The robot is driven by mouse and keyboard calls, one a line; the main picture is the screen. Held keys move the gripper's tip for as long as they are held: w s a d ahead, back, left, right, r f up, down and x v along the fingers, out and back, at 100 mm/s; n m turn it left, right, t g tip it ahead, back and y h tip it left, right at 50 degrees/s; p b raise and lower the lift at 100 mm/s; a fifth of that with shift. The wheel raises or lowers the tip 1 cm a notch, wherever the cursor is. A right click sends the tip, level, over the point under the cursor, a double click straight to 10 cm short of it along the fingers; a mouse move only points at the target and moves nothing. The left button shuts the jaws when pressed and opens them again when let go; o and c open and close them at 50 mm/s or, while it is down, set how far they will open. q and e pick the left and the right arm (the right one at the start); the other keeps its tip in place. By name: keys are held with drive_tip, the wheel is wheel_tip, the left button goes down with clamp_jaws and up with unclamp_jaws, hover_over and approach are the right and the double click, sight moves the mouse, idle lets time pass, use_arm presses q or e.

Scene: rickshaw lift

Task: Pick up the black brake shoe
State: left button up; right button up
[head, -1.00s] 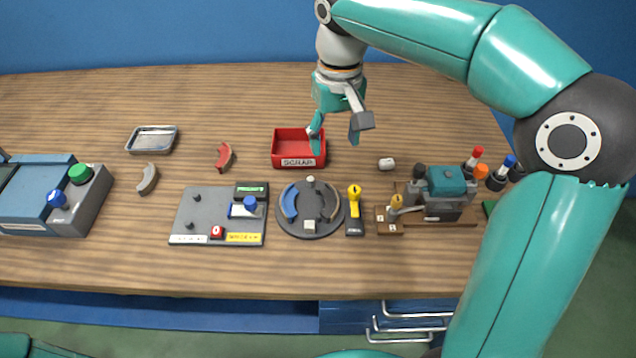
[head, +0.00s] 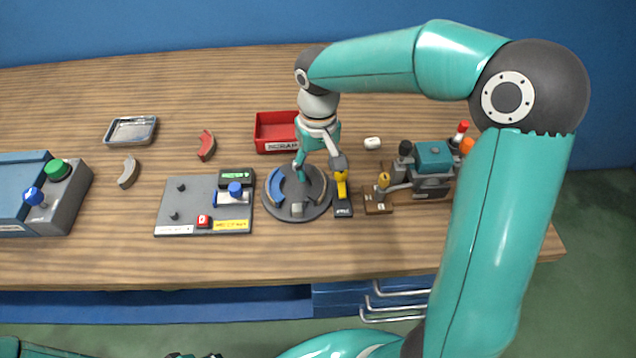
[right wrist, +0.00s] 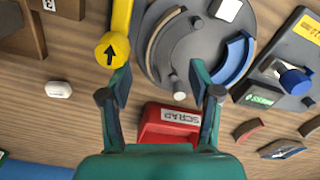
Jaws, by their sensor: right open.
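The round dark plate (head: 298,213) holds a blue brake shoe (head: 275,187) on its left and a black brake shoe with a brown lining on its right. The right gripper's lower parts partly hide the black shoe in the head view. It shows in the right wrist view (right wrist: 165,30), curved along the plate's edge. My right gripper (head: 320,167) is open and empty, above the back of the plate. In the right wrist view its fingertips (right wrist: 160,82) are spread wide, with the plate's rim and a small post beyond them.
A red SCRAP bin (head: 272,132) stands just behind the plate. A yellow-handled tool (head: 342,190) stands close on its right, then a vise-like fixture (head: 432,170). A grey board (head: 180,215) is on the left.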

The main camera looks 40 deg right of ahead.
sight(318, 177)
wheel_tip(318, 177, down, 3)
drive_tip(key=shift+s+f, duration=0.1)
drive_tip(key=shift+f, duration=0.1)
clamp_jaws()
idle(0.3)
